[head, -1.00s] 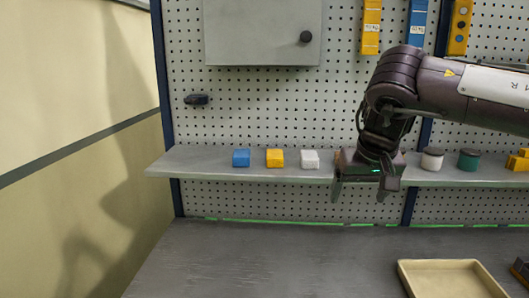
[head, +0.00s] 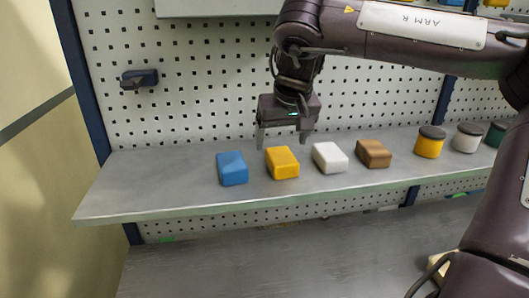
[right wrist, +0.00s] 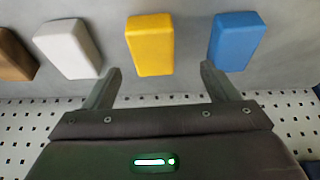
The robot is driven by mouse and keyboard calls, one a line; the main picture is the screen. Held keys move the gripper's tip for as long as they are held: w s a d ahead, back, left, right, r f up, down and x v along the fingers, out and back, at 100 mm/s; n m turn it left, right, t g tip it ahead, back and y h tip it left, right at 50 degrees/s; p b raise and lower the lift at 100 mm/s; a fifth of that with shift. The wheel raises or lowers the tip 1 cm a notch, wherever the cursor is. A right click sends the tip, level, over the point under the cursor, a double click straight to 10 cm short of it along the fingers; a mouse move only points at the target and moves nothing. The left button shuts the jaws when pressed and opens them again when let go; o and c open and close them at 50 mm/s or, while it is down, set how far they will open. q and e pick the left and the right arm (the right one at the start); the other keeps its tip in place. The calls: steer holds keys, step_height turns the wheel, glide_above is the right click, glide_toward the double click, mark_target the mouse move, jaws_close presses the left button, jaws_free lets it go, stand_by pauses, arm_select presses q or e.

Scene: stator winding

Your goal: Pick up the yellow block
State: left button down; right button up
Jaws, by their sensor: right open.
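The yellow block (head: 282,163) lies on the grey shelf (head: 130,190), between a blue block (head: 232,169) on its left and a white block (head: 329,157) on its right. My right gripper (head: 283,141) is open and empty, with its fingers pointing down, just above or behind the yellow block. In the right wrist view the yellow block (right wrist: 150,44) shows ahead of the fingertips, roughly between them, with a gap and no contact. The blue block (right wrist: 236,40) lies close beyond one finger. My left gripper is not in view.
A brown block (head: 373,154) stands right of the white one. Lidded jars, yellow (head: 430,142) and white (head: 467,137), stand farther right. A perforated back wall (head: 190,100) rises behind the shelf. The shelf's left end is clear.

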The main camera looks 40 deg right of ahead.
mark_target(282, 156)
steer(key=shift+p+x, duration=0.35)
steer(key=shift+x, duration=0.45)
steer(key=shift+s+d+f+p, duration=0.15)
steer(key=shift+d+f+p, duration=0.1)
steer(key=shift+f+p, duration=0.15)
steer(key=p+x, duration=0.1)
steer(key=x, duration=0.1)
steer(key=p+x, duration=0.1)
steer(key=x, duration=0.1)
steer(key=shift+d+f, duration=0.2)
steer(key=shift+d, duration=0.2)
steer(key=shift+w+f, duration=0.2)
steer(key=shift+w, duration=0.05)
steer(key=shift+s+r, duration=0.1)
steer(key=shift+s, duration=0.05)
steer(key=c, duration=0.5)
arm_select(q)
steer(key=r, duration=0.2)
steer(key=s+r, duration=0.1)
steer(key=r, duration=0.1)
arm_select(e)
steer(key=c, duration=0.7)
